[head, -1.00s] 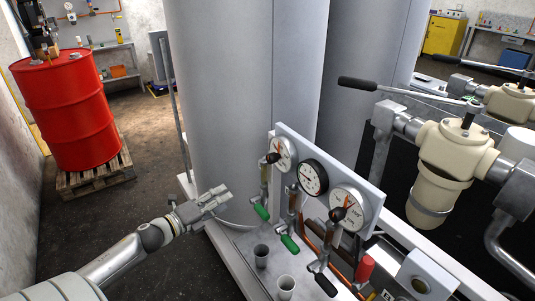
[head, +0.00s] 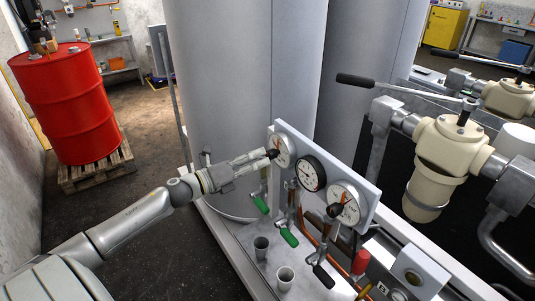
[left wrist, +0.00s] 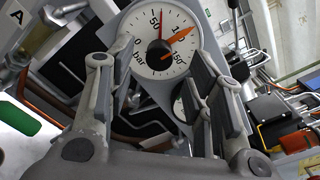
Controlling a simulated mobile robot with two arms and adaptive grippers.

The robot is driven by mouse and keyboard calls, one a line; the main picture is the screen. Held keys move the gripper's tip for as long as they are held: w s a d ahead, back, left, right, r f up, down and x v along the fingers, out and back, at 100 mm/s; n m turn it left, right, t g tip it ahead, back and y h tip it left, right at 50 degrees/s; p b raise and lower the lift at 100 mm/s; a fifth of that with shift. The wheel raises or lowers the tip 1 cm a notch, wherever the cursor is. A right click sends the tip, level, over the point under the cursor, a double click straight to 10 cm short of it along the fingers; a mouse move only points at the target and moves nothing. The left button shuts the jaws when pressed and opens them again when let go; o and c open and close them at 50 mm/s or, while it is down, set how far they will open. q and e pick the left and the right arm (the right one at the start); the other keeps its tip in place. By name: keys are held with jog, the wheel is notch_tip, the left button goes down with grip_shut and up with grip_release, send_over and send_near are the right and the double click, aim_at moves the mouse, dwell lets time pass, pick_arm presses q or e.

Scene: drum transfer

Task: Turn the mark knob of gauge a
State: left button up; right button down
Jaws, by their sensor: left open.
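My left gripper (head: 258,160) is open in front of the leftmost gauge (head: 284,149) on the grey panel. In the left wrist view this gauge (left wrist: 154,32) has a white dial in bar, a red needle, an orange mark and a black knob (left wrist: 160,50) at its centre. The knob shows between the two open fingers (left wrist: 155,64), with the fingers spread to either side. I cannot tell whether a finger touches it. A plate with the letter A (left wrist: 17,17) shows at the upper left there. My right gripper is not in view.
A black-rimmed gauge (head: 311,173) and another white gauge (head: 344,203) sit farther right on the panel. Large grey tanks (head: 240,90) stand behind. A red drum (head: 70,105) stands on a pallet at left.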

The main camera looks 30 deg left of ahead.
aim_at(268, 155)
pick_arm(q)
jog(key=shift+p+x, duration=0.5)
jog(key=shift+x, duration=1.65)
jog(key=c, duration=1)
